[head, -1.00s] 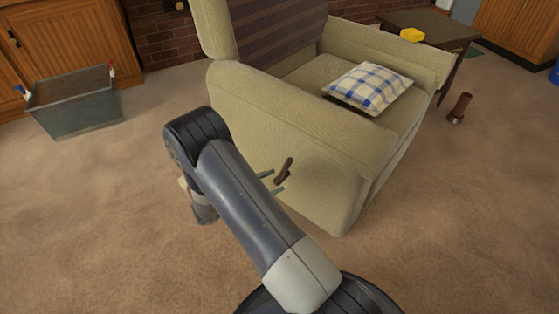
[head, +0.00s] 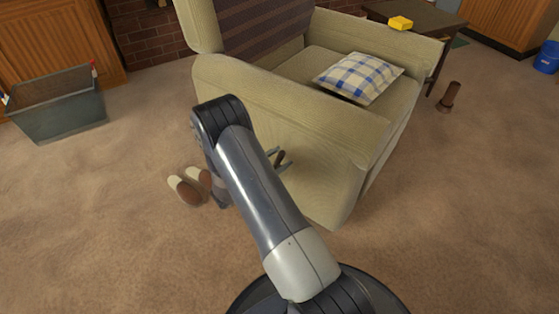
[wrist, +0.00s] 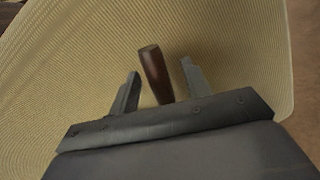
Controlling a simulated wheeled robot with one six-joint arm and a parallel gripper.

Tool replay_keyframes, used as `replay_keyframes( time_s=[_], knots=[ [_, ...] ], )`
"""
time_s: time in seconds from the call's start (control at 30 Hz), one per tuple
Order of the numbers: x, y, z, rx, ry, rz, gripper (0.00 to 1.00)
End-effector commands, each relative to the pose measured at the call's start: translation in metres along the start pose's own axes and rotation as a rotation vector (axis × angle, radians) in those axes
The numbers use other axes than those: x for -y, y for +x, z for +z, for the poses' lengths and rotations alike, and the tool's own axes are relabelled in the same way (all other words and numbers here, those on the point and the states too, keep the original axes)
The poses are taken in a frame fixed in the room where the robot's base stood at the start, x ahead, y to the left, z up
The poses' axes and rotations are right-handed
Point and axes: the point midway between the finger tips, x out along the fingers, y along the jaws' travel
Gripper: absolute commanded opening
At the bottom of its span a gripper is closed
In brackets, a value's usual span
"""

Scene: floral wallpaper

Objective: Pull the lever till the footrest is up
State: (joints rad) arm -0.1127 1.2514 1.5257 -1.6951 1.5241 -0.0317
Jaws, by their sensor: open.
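The armchair (head: 300,130) is pale green-beige, with its side facing me and a dark striped panel on its back. Its footrest shows no raised part in the head view. The brown wooden lever (wrist: 155,72) is on the chair's side and lies between my gripper's open fingers in the wrist view. In the head view the lever (head: 279,158) shows as a small dark piece beside my arm. My gripper (wrist: 158,92) is open, with a gap between each finger and the lever. The lever's lower end is hidden by my gripper body.
A pair of slippers (head: 186,188) lies on the carpet left of my arm. A grey bin (head: 58,108) stands at the left. A plaid cushion (head: 358,78) is on the seat. A brown cylinder (head: 449,97) stands right of the chair. The carpet at front right is clear.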

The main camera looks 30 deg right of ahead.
Motion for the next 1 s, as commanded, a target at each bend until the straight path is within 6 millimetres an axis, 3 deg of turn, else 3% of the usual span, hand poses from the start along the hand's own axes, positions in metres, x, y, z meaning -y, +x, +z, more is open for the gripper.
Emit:
replay_keyframes(
  time_s=[0.3,0.87,1.0],
  knots=[
    [-0.0003,0.0034,0.0004,0.000,0.000,0.000,0.46],
    [0.0000,0.0032,0.0002,0.000,0.000,0.000,0.01],
    [0.0001,0.0031,0.0002,-0.001,0.000,-0.001,0.00]
  ],
)
